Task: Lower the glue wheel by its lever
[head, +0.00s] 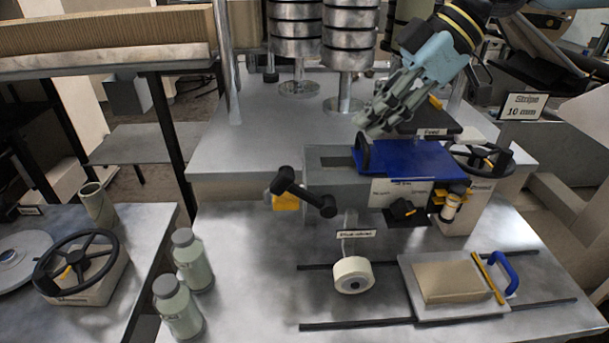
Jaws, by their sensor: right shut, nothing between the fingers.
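The glue wheel (352,275) is a pale disc with a dark hub at the lower middle, under a hanging sign that seems to read "Glue wheel" (356,233). A black lever (304,192) with thick rounded ends sticks out at the left of the grey machine housing (330,185), beside a yellow part (286,202). It slopes down to the right. My right gripper (372,128) comes in from the upper right and is shut and empty. It is above the blue cover (405,160), up and right of the lever and apart from it. My left gripper is not in view.
A handwheel (480,163) is at the right of the machine and another handwheel (80,262) at the left table. Bottles (178,305) stand front left. A board on a plate with a blue handle (505,275) lies front right between dark rails. Metal rollers (350,40) stand behind.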

